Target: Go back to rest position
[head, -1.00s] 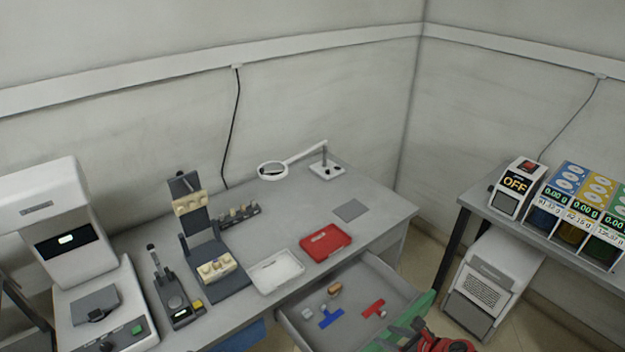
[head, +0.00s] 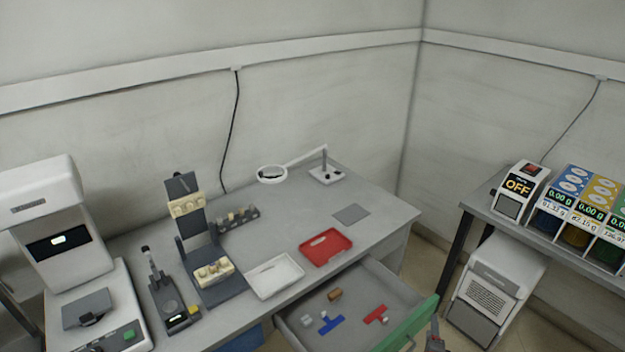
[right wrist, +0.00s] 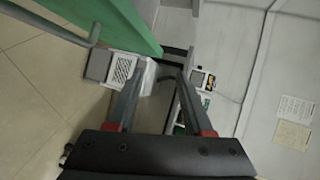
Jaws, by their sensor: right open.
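My right gripper (head: 435,335) shows only in part at the lower edge of the head view, just right of the green drawer front. In the right wrist view its two fingers (right wrist: 158,100) are apart with nothing between them. The open drawer (head: 365,310) holds a blue piece (head: 331,322), a red piece (head: 377,315), a brown piece (head: 334,295) and a small pale piece (head: 307,320). My left gripper is not in view.
The green drawer front (head: 408,325) stands out beside my right gripper; its handle shows in the right wrist view (right wrist: 93,35). The desk (head: 385,215) carries a red tray (head: 326,247) and a white tray (head: 274,276). A white box unit (head: 492,287) stands right of the drawer.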

